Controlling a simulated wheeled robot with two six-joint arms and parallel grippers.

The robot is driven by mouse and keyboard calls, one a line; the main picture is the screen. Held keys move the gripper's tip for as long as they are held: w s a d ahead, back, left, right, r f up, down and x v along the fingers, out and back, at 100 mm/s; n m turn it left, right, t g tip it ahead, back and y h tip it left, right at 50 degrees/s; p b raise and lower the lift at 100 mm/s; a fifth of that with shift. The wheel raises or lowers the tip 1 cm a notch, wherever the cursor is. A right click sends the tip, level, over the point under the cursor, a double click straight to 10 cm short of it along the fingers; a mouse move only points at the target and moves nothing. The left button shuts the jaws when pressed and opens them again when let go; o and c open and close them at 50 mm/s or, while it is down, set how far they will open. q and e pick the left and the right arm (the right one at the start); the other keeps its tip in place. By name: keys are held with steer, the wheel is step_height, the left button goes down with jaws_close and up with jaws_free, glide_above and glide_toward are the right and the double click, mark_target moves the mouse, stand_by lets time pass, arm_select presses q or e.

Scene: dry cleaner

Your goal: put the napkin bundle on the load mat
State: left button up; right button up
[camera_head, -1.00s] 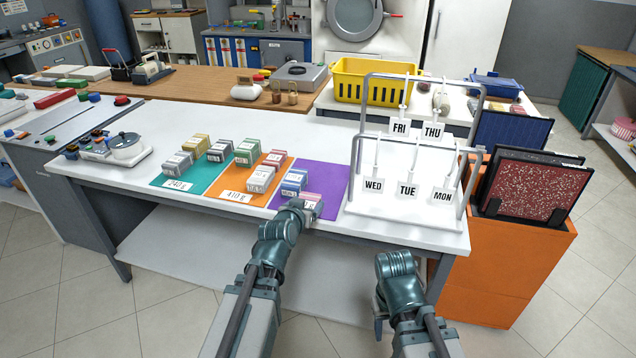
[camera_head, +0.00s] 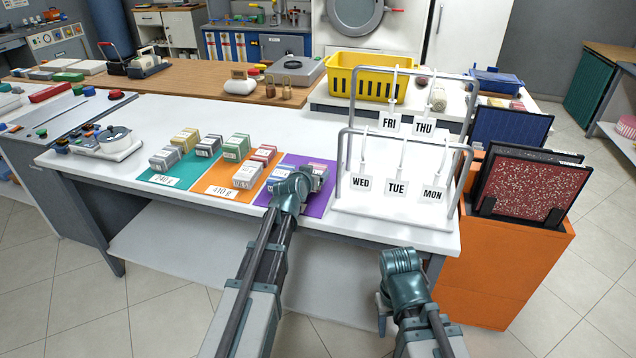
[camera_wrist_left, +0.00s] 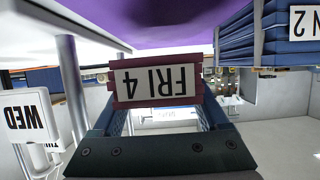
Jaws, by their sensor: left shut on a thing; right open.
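My left gripper (camera_wrist_left: 160,115) is shut on a dark red bundle (camera_wrist_left: 155,82) labelled FRI 4, shown upside down in the left wrist view. Whether the bundle touches the mat cannot be told. A blue bundle (camera_head: 277,177) stands beside it on the mat; it also shows in the left wrist view (camera_wrist_left: 238,38). My right gripper (camera_head: 384,312) is low in front of the table, apart from everything, its fingers mostly hidden.
A teal mat (camera_head: 160,181) and an orange mat (camera_head: 225,190) hold several more bundles to the left. An orange bin (camera_head: 500,270) with dark panels is farther right.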

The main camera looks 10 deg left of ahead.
arm_select(q)
steer(key=shift+f+b, duration=1.7)
steer(key=shift+f, duration=0.1)
steer(key=shift+f, duration=0.15)
steer(key=o, duration=1.3)
steer(key=shift+s+r, duration=0.15)
steer(key=shift+r, duration=0.15)
steer(key=p+v, duration=0.4)
steer(key=v, duration=0.7)
steer(key=shift+s+r+p, duration=0.2)
steer(key=shift+s+p, duration=0.15)
